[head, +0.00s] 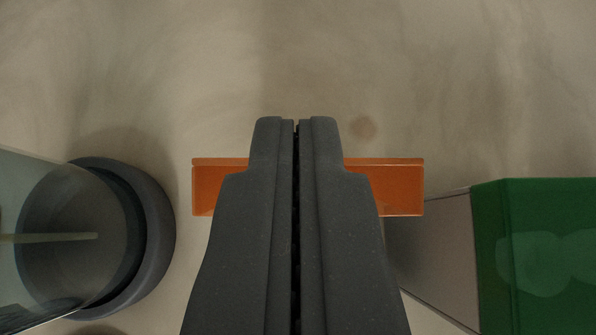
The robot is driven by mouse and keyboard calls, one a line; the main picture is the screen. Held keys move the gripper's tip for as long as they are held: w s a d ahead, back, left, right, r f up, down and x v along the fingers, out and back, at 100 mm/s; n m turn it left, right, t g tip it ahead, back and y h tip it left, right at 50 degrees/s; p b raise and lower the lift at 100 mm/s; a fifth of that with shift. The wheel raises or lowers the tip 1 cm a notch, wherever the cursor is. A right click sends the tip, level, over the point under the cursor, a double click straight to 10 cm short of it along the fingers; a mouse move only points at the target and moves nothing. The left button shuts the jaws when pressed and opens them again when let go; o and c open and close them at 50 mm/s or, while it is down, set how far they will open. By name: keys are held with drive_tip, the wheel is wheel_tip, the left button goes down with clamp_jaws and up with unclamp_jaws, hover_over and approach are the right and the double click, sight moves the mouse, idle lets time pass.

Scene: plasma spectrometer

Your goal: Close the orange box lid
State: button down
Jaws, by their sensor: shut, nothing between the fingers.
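An orange part of the box (400,190) shows in the head view as a wide, low band with a thin upper rim. Its left end (214,188) and right end stick out on both sides of my gripper. My gripper (296,122) is shut and empty, its two dark fingers pressed together and pointing up the picture. The fingers cover the middle of the orange band, and their tips reach past its upper edge. I cannot tell whether they touch it. The rest of the box is hidden behind my gripper, and the lid's angle cannot be told.
A dark round base (152,225) with a clear glass-like cover stands at the left. A green block (540,250) with a grey side wall (445,255) stands close at the right. The pale, stained surface (440,80) beyond is clear.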

drive_tip(key=shift+s+d+f+t+b, duration=0.1)
drive_tip(key=shift+s+f+t+b, duration=0.25)
drive_tip(key=shift+b, duration=0.3)
drive_tip(key=shift+s+b, duration=0.65)
drive_tip(key=shift+b, duration=0.5)
drive_tip(key=shift+s+f+b, duration=0.25)
drive_tip(key=shift+s+b, duration=0.25)
drive_tip(key=shift+s, duration=0.05)
drive_tip(key=shift+s+f+b, duration=0.2)
drive_tip(key=shift+s+b, duration=0.25)
drive_tip(key=shift+s, duration=0.1)
drive_tip(key=shift+w+f, duration=0.35)
drive_tip(key=shift+w, duration=0.3)
drive_tip(key=shift+s+r, duration=0.1)
